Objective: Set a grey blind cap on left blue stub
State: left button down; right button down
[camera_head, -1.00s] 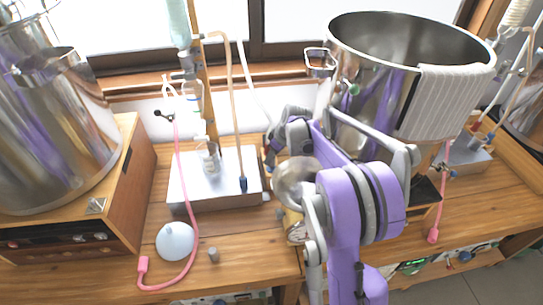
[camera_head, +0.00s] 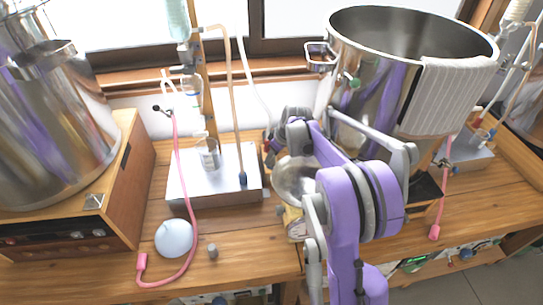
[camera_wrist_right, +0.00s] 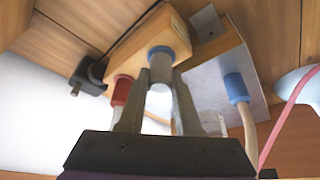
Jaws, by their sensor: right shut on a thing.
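In the right wrist view a grey blind cap (camera_wrist_right: 160,72) is between the fingertips of my right gripper (camera_wrist_right: 162,82), which is shut on it. The cap is lined up with a blue stub (camera_wrist_right: 162,52) on a wooden block and appears to meet its end; whether it is seated I cannot tell. In the head view my right gripper (camera_head: 274,142) is beside the metal plate's right side, and the cap and stub are hidden there. Another grey cap (camera_head: 213,251) stands on the table. My left gripper is not in view.
A red stub (camera_wrist_right: 122,88) and a blue fitting with a tan hose (camera_wrist_right: 237,88) flank the held cap. The metal plate (camera_head: 220,190) carries glassware. A pink hose (camera_head: 180,190) and a white round bulb (camera_head: 174,238) lie nearby. A large steel pot (camera_head: 380,90) stands right.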

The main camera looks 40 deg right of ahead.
jog(key=c, duration=0.5)
grip_release()
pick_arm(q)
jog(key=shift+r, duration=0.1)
pick_arm(e)
jog(key=shift+r, duration=0.15)
jog(key=shift+r+p, duration=1.95)
jog(key=shift+r, duration=1.5)
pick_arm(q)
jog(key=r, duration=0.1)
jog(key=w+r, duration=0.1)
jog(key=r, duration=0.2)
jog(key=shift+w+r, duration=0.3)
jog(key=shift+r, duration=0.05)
pick_arm(e)
jog(key=shift+f, duration=0.1)
